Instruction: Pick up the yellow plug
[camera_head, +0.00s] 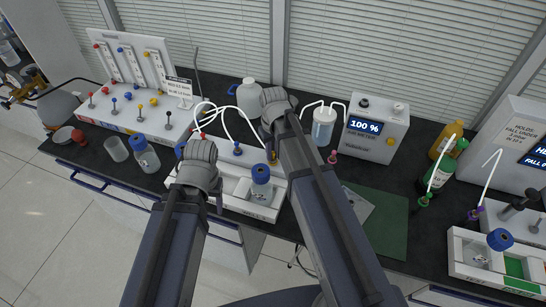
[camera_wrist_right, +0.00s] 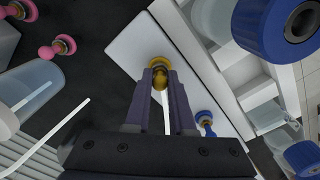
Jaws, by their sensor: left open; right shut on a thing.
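The yellow plug (camera_wrist_right: 158,66) shows in the right wrist view between my right gripper's fingertips (camera_wrist_right: 159,82). Those dark fingers are shut on it. Behind it is a white surface (camera_wrist_right: 135,45); I cannot tell whether the plug still touches it. In the head view a small yellow part of it (camera_head: 273,155) shows beside my right gripper (camera_head: 270,137), above the white reactor rack (camera_head: 235,207). My left gripper (camera_head: 196,150) is over the left end of that rack, apart from the plug. Its fingers are mostly hidden by its own wrist.
A blue plug (camera_head: 237,149) stands close to my right gripper. A blue-capped bottle (camera_head: 261,184) stands in the rack between my arms. White tubes (camera_head: 230,112) arch behind. A white jug (camera_head: 249,97) and a clear vessel (camera_head: 323,127) stand at the back.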

